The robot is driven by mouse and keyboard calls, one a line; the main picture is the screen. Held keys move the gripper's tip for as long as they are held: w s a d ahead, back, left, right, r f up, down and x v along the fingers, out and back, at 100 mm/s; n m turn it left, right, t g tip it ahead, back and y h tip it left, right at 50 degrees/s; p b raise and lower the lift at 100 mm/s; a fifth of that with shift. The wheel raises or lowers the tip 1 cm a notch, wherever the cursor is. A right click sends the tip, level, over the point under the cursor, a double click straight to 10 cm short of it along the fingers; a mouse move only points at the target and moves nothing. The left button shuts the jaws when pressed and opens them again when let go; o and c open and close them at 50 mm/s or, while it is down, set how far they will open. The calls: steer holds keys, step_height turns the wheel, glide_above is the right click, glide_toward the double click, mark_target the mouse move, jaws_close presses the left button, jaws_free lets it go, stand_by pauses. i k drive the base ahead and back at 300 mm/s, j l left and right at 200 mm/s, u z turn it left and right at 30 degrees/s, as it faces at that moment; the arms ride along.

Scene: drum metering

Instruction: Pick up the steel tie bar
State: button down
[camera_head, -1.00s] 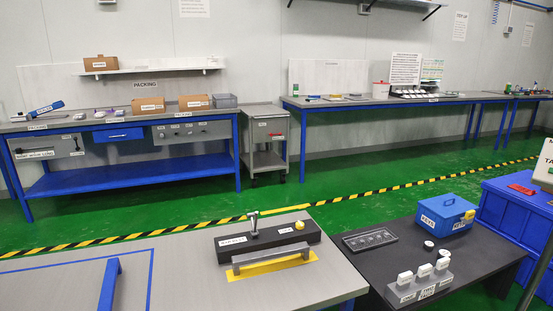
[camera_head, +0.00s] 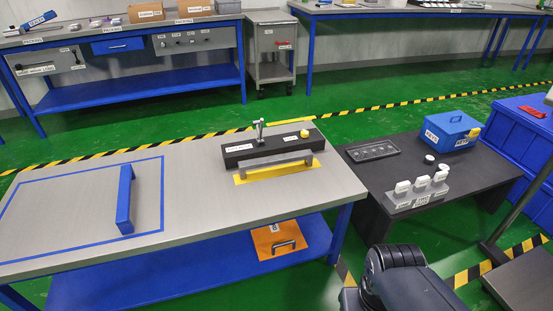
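A grey metal bar with raised ends, which looks like the steel tie bar (camera_head: 278,168), lies on a yellow patch (camera_head: 240,179) on the grey bench top. It lies along the front of a black block (camera_head: 238,157), which carries an upright metal lever and a yellow knob. A smaller grey handle-shaped bar (camera_head: 284,245) lies on an orange plate (camera_head: 265,240) on the bench's lower shelf. My gripper's fingers are not in view. A dark rounded part of my arm shows at the bottom right, apart from the bench.
A blue bar (camera_head: 125,200) stands inside a blue-taped area on the bench's left. Right of the bench, a black table (camera_head: 375,185) holds a blue box (camera_head: 450,131), a dark tray (camera_head: 372,150) and a grey block with white pieces (camera_head: 418,197). Green floor lies behind.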

mark_target(306, 154)
steer(key=i+j+z, duration=0.85)
steer(key=j+z, duration=0.15)
steer(key=j, duration=0.15)
